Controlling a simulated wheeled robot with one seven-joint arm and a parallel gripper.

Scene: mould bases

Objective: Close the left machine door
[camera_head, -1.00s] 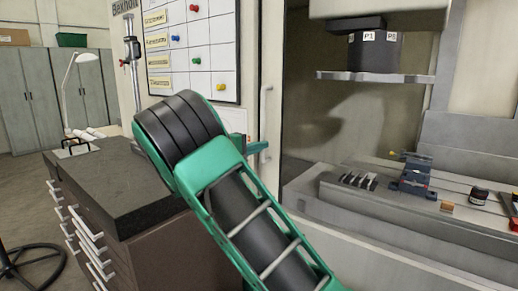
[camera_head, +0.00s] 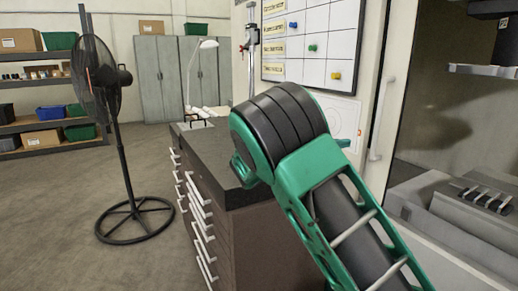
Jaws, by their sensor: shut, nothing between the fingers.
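The left machine door (camera_head: 393,105) shows as a pale upright panel at the right of the head view, with a long vertical handle (camera_head: 379,125). The machine's opening is uncovered just right of it, and its dark interior shows. My green and black arm rises from the bottom right, and its thick black joint stands left of the door in the picture. A small green part sticks out behind the joint toward the handle; I cannot tell whether it touches anything. My gripper's fingers are hidden behind the arm.
A dark-topped drawer cabinet (camera_head: 215,150) stands left of the arm. A black pedestal fan (camera_head: 122,150) stands farther left on open floor. A whiteboard (camera_head: 312,45) hangs behind the arm. Shelves (camera_head: 45,127) and grey lockers (camera_head: 160,80) line the back. The machine bed (camera_head: 450,215) is at right.

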